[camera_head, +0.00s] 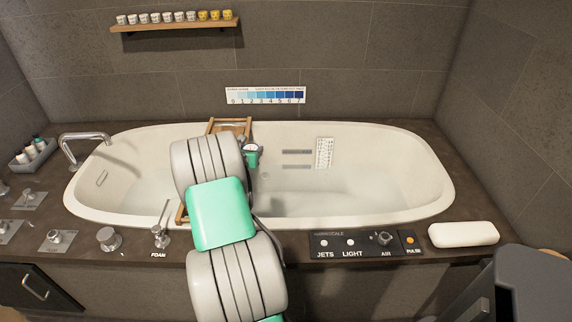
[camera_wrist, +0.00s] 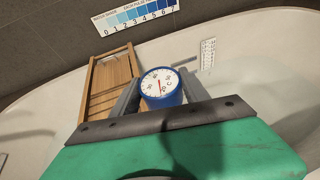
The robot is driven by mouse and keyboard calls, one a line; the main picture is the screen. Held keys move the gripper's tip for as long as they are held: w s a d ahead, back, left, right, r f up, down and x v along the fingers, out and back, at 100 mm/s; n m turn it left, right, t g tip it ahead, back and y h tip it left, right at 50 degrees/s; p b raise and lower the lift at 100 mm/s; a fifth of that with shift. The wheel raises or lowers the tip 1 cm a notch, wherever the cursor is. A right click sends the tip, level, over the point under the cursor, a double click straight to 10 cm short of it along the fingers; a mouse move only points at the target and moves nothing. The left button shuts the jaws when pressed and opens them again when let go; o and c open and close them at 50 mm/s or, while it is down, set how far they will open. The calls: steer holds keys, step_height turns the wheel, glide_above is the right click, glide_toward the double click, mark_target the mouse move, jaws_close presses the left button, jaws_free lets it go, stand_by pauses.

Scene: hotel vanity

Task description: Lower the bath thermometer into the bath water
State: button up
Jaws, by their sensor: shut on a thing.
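The bath thermometer (camera_wrist: 160,87) has a round white dial with a red needle and a blue body. In the wrist view it sits between the two fingers of my gripper (camera_wrist: 158,98), which is shut on it. In the head view the thermometer (camera_head: 251,149) shows small beside my arm, above the tub. The white bathtub (camera_head: 425,165) holds clear, pale bath water (camera_head: 330,188). The thermometer appears to be over the tub's middle. Its lower part is hidden, and I cannot tell its height above the water.
A wooden bath tray (camera_wrist: 112,75) spans the tub just left of my gripper; my arm hides much of it. A faucet (camera_head: 80,143) stands at the left end. A control panel (camera_head: 365,242) and a white pillow (camera_head: 463,234) are on the front ledge. The tub's right half is open.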

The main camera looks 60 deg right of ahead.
steer(key=s+d+f+m+g+b, duration=0.2)
steer(key=s+d+f+b, duration=0.1)
steer(key=s+d+f, duration=0.5)
steer(key=shift+s+d+f+h+b, duration=0.2)
steer(key=shift+s+d+h+b, duration=0.2)
steer(key=shift+s, duration=0.75)
steer(key=o, duration=1.5)
steer(key=shift+a, duration=0.15)
steer(key=p+v, duration=0.1)
steer(key=v, duration=0.6)
steer(key=shift+a+r+p, duration=0.2)
steer(key=shift+a+p, duration=0.05)
steer(key=shift+p, duration=0.05)
